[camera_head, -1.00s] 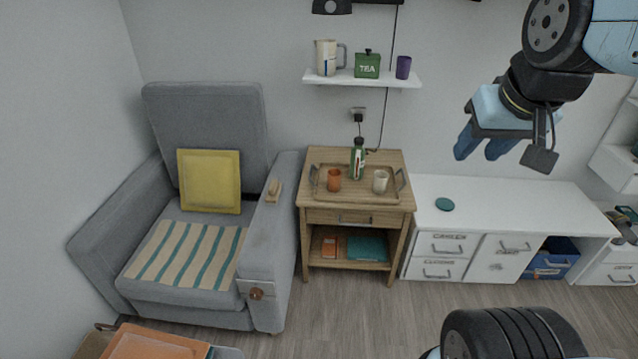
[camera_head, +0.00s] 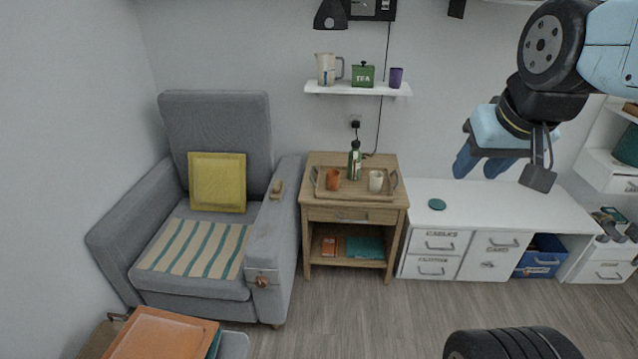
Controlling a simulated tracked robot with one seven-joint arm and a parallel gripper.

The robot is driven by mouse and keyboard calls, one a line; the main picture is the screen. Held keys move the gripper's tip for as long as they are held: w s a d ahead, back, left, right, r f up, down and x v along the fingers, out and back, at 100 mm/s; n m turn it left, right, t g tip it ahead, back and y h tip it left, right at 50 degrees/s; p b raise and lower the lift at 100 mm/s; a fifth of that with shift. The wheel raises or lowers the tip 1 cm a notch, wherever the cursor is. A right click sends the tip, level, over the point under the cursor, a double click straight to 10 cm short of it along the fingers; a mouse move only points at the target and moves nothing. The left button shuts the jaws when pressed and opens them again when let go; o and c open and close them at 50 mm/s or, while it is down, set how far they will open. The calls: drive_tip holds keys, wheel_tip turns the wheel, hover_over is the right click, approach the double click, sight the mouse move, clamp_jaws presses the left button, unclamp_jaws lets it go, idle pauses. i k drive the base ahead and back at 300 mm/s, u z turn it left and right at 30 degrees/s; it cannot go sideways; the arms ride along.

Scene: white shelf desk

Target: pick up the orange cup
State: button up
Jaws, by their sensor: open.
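The orange cup (camera_head: 333,180) stands upright on a wooden tray (camera_head: 352,194) on top of a small wooden side table (camera_head: 317,161). A white cup (camera_head: 376,181) stands to its right on the tray, and a green bottle (camera_head: 354,162) stands behind and between the cups. My gripper (camera_head: 481,166) has blue fingers, points down and is open and empty. It hangs in the upper right of the picture, over the white desk area, well to the right of the orange cup and apart from it.
A grey armchair (camera_head: 214,125) with a yellow cushion (camera_head: 217,182) stands left of the table. A wall shelf (camera_head: 357,90) hangs above the tray. The floor (camera_head: 380,318) in front is clear.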

sight(333, 174)
drive_tip(key=z, duration=0.15)
drive_tip(key=i, duration=0.9)
drive_tip(key=u, duration=0.05)
